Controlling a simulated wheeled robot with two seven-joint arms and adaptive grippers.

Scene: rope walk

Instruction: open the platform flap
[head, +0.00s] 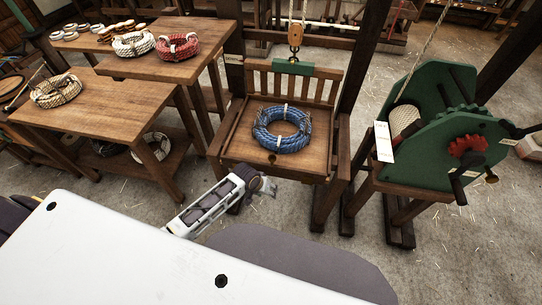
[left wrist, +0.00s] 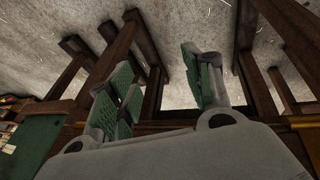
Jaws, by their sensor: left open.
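The wooden platform (head: 237,148) stands in the centre of the head view, with a coil of blue rope (head: 283,129) lying on its deck. A slatted rail (head: 318,88) stands upright along its back edge. A small dark knob (head: 272,158) shows near its front edge. Which part is the flap I cannot tell for sure. My left gripper (head: 265,187) is just in front of and below the platform's front edge. In the left wrist view its green-padded fingers (left wrist: 160,80) are spread and no object shows held between them. Contact with the wood is unclear. My right gripper is out of view.
A wooden pulley (head: 295,35) hangs over the platform's back. A green winch (head: 440,145) with a red gear stands to the right. Wooden tables (head: 100,112) with rope coils stand to the left. Bare floor (head: 450,250) lies at the front right.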

